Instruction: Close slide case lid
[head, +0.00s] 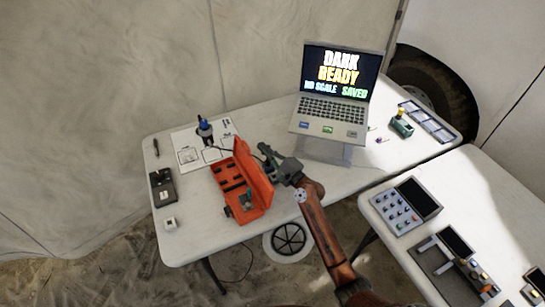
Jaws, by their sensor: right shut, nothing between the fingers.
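The orange slide case (229,174) stands open on the white table, with dark slots in its base and a small teal item (247,197) at its near end. Its orange lid (256,176) stands raised along the case's right side. My right gripper (266,155) is shut and empty, at the outer right side of the lid near its far upper edge. I cannot tell whether it touches the lid. My left gripper is not in view.
A paper sheet (187,156) with a dark blue-topped item (205,130) lies behind the case. A dark device (162,188) and a small white block (170,223) are at left. A laptop (327,112) stands at back right. A second table (400,243) holds several devices.

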